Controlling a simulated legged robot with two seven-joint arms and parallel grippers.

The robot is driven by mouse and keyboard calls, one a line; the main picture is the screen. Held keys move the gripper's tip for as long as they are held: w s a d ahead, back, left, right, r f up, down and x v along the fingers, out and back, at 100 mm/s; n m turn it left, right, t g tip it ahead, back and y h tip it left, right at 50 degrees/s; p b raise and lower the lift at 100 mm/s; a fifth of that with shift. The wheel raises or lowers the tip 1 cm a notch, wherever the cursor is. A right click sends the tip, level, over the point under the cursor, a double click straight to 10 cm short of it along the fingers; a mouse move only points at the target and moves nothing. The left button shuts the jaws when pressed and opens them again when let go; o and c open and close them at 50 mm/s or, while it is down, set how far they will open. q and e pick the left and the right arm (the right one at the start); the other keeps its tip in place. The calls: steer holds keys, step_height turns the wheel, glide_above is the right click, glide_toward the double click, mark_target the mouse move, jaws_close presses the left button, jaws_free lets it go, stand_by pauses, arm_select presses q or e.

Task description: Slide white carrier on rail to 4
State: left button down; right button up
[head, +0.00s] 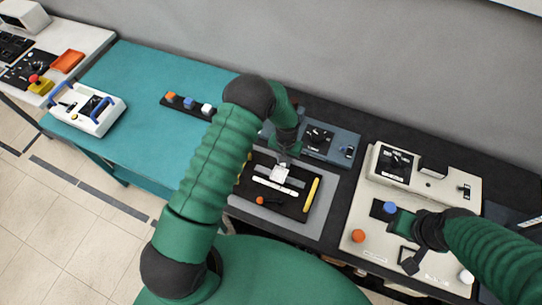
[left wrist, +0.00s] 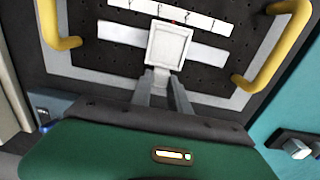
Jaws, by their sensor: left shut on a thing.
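The white carrier (head: 279,174) sits on the pale rail on a black board with yellow handles. In the left wrist view the carrier (left wrist: 168,48) is a square white plate crossing the rail (left wrist: 205,52). My left gripper (head: 282,158) is shut on the carrier's near edge, its two grey fingers (left wrist: 165,84) close together there. A white scale strip (head: 272,187) runs parallel to the rail.
Yellow handles (left wrist: 60,25) flank the board. An orange knob (head: 259,200) is at its front edge. A blue-grey device (head: 330,143) stands behind. The cream panel (head: 385,262) with coloured knobs is at right. The teal bench top (head: 150,75) is mostly clear.

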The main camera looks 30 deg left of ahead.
arm_select(q)
steer(key=d+b, duration=0.1)
steer(key=d, duration=0.5)
steer(key=shift+w, duration=0.2)
steer(key=shift+d, duration=0.4)
steer(key=shift+a, duration=0.15)
steer(key=c, duration=1.2)
jaws_free()
steer(key=shift+a, duration=0.1)
steer(key=shift+c, duration=0.2)
step_height(320, 180, up, 17)
steer(key=b, duration=0.3)
